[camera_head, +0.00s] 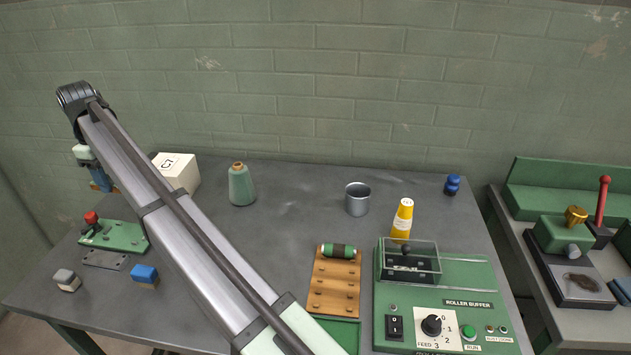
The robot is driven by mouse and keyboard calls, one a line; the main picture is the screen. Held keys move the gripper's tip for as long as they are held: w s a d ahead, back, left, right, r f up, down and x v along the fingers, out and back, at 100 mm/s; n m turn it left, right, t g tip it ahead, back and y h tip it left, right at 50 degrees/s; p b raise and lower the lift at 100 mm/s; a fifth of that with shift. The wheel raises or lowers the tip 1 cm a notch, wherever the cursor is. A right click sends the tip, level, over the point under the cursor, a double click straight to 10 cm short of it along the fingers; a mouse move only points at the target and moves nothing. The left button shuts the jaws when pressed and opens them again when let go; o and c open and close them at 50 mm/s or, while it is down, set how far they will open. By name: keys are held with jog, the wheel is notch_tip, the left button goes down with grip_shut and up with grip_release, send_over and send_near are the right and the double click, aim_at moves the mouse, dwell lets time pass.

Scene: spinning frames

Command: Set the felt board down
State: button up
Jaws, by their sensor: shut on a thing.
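Most of that piece is hidden by the gripper and arm. I cannot tell whether it touches the grey table (300,200).
A white box (177,170) and green thread cone (241,187) stand right of the gripper. A green plate with a red knob (122,236), a grey block (66,279) and a blue block (145,274) lie nearer. A metal cup (357,199) stands centre-right; the middle is clear.

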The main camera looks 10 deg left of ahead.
jog(key=w+d+m, duration=0.5)
jog(key=w+d, duration=1.2)
jog(key=d, duration=0.1)
jog(key=m, duration=1.3)
send_over(410, 190)
jog(key=shift+w+f, duration=0.1)
jog(key=shift+f, duration=7.85)
jog(key=shift+f, duration=0.15)
jog(key=o, duration=1.1)
